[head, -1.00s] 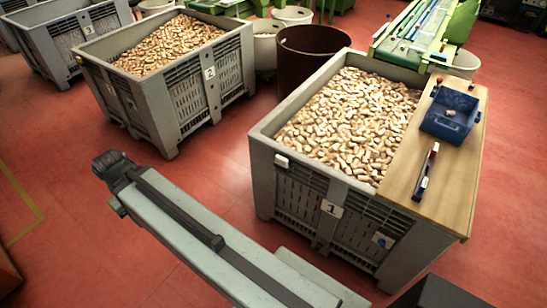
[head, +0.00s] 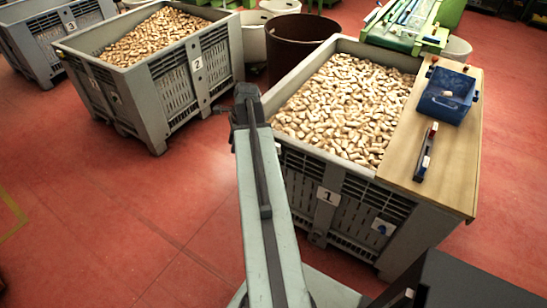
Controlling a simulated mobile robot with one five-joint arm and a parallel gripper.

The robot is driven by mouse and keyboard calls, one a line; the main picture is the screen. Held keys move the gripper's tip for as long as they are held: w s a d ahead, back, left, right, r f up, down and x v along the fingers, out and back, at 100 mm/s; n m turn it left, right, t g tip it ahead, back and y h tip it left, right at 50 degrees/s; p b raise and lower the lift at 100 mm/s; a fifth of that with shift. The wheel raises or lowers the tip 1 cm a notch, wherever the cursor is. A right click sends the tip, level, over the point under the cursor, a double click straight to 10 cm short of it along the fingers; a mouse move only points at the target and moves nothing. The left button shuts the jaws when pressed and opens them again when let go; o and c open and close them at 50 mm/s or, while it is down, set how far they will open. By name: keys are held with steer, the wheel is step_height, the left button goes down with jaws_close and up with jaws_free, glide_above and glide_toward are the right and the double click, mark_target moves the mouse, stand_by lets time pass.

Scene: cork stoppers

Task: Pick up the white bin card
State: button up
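A white card marked 1 (head: 328,196) is on the front wall of the near grey bin (head: 400,205). A second, smaller white-and-blue marking (head: 382,228) is on the same wall to its right. Another white card marked 2 (head: 197,64) is on the bin behind at left. I cannot tell which of these is the bin card meant. My arm rises from the bottom to a dark joint left of the near bin, covering that bin's left corner. My gripper's fingers do not show.
The near bin is full of corks (head: 345,105). A wooden board (head: 455,150) on its right side carries a blue tray (head: 447,95) and a dark narrow holder (head: 425,153). A brown tub (head: 300,42) stands behind. Red floor (head: 120,210) is clear at left.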

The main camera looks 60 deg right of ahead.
mark_target(278, 145)
steer(key=s+d+f+m+b, duration=0.1)
steer(key=s+d+m, duration=0.2)
steer(key=s+d, duration=0.1)
steer(key=s+d+f+m+t+b, duration=0.1)
steer(key=s+d+f+m+b, duration=0.1)
steer(key=d, duration=0.4)
steer(key=s+d+f+m+h+b, duration=0.1)
steer(key=s+d+m, duration=0.4)
steer(key=s, duration=0.1)
steer(key=shift+f+t, duration=0.3)
steer(key=shift+f, duration=0.1)
steer(key=b+x, duration=0.2)
steer(key=w+b+x, duration=0.1)
steer(key=b+x, duration=0.2)
steer(key=shift+d, duration=0.15)
steer(key=shift+r, duration=0.1)
jaws_close()
